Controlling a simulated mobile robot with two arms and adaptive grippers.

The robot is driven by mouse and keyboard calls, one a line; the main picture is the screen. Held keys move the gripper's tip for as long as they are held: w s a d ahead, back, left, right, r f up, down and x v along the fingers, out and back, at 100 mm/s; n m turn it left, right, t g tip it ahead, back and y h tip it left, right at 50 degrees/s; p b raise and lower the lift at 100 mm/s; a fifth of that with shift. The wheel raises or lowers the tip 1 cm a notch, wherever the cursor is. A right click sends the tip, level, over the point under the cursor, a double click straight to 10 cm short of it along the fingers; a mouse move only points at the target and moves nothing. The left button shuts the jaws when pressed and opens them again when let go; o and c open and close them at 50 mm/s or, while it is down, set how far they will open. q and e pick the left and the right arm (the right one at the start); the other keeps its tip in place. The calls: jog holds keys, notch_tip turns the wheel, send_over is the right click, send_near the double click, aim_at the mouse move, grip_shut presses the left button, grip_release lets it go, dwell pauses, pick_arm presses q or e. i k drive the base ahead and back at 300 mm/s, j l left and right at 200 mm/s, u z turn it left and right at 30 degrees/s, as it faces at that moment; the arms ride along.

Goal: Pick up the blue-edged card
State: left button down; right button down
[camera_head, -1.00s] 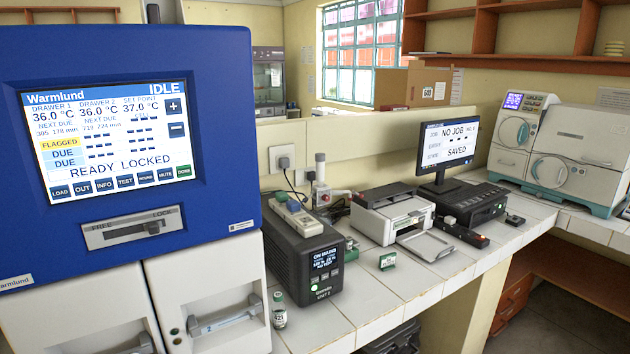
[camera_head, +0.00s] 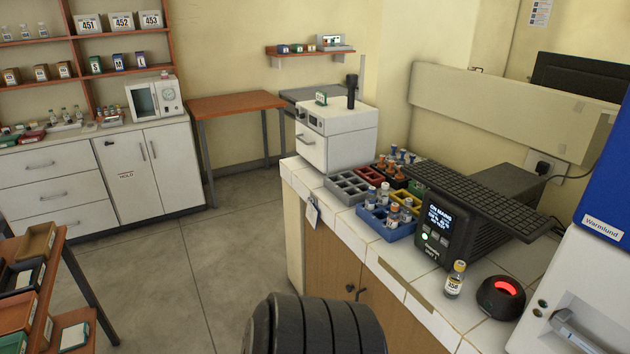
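I cannot make out a card with a clearly blue edge. A small pale tag or card (camera_head: 312,214) hangs at the left edge of the white tiled counter (camera_head: 405,292); its border is too small to tell. Neither of my grippers is in view; a dark ribbed part, apparently mine, shows at the bottom middle.
The counter holds a grey rack (camera_head: 352,188), a blue tray (camera_head: 372,226) of vials, a black display unit (camera_head: 447,222), a vial (camera_head: 455,280) and a red-lit round device (camera_head: 502,296). An orange-topped table (camera_head: 235,103) stands behind.

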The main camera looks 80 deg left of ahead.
aim_at(312, 214)
jog(key=u, duration=2.75)
jog(key=i+j+z, duration=0.15)
jog(key=i, duration=0.2)
